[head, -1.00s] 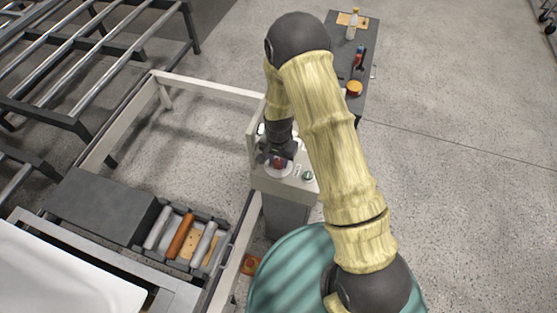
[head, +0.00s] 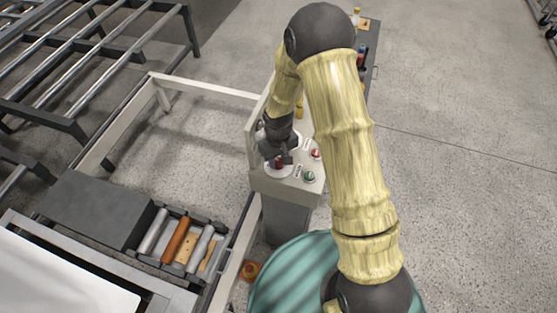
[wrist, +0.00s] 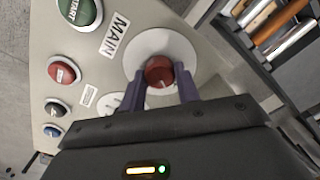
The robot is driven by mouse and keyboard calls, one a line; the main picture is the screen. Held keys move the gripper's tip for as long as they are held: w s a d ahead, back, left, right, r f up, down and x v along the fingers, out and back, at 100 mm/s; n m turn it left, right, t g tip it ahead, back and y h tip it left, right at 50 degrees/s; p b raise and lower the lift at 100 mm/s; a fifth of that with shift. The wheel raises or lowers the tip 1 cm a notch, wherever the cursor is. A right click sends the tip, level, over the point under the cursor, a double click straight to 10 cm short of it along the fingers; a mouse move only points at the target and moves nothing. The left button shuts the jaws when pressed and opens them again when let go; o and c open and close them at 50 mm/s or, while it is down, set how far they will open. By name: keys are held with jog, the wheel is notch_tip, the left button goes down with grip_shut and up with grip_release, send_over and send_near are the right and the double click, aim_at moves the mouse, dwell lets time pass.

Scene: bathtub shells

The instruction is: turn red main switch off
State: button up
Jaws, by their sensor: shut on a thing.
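The red main switch (wrist: 160,73) is a round red knob on a pale disc, beside a label reading MAIN in the wrist view. My gripper (wrist: 165,88) is shut on the knob, with one dark finger on each side of it. In the head view the switch (head: 278,163) sits on the sloped top of a pale control console (head: 262,183), and my gripper (head: 280,155) is over it, partly hiding it. I cannot tell the switch's exact turn position.
A green START button (wrist: 80,10), a red button (wrist: 63,72) and smaller dark and blue buttons share the panel. A tray of rollers and tools (head: 185,242) lies left of the console. A dark table (head: 366,60) with small items stands behind my arm.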

aim_at(278, 161)
jog(key=n, duration=0.5)
jog(key=shift+w+a+r+n+b, duration=0.1)
jog(key=shift+a+n+b, duration=0.05)
jog(key=shift+n+b, duration=0.15)
dwell(0.4)
jog(key=o, duration=1)
notch_tip(278, 161, up, 17)
jog(key=shift+r+b, duration=0.2)
jog(key=shift+b, duration=0.95)
